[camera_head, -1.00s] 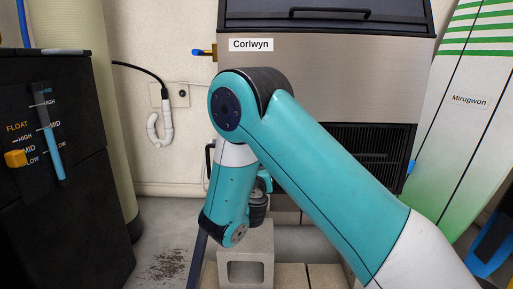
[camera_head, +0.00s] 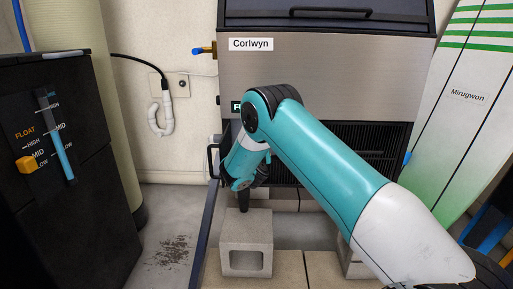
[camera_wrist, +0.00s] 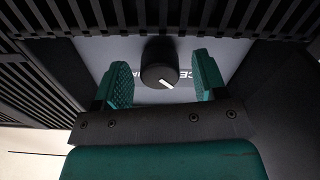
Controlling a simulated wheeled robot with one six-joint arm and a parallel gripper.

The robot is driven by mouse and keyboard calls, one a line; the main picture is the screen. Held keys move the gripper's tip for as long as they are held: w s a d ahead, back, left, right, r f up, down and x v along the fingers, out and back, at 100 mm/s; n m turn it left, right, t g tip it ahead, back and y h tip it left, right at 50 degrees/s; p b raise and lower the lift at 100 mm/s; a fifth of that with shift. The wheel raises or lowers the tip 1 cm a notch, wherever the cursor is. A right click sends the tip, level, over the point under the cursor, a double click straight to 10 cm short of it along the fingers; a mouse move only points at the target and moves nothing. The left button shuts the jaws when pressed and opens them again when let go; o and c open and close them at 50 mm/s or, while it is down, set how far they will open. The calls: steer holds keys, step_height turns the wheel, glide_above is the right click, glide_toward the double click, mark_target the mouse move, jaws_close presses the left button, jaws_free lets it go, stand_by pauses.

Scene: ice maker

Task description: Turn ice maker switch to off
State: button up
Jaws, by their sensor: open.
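The ice maker (camera_head: 330,70) is a steel and black cabinet labelled Corlwyn at the back. Its switch, a round black knob (camera_wrist: 160,64) with a white pointer mark, shows in the wrist view on a grey panel with partly hidden lettering. My gripper (camera_wrist: 164,80) has two green padded fingers, spread open, one on each side of the knob. I see a gap between each finger and the knob; the depth between them is hard to judge. The pointer slants toward the lower right in the wrist view. In the head view, my arm hides the knob and the fingers.
A concrete block (camera_head: 247,243) stands on the floor below my arm. A black unit with slider controls (camera_head: 60,160) stands at the left. A surfboard (camera_head: 460,110) leans at the right. Black louvres (camera_wrist: 220,18) border the knob panel.

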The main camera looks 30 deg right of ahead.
steer(key=shift+w+d, duration=0.1)
steer(key=shift+w, duration=0.1)
steer(key=c, duration=0.9)
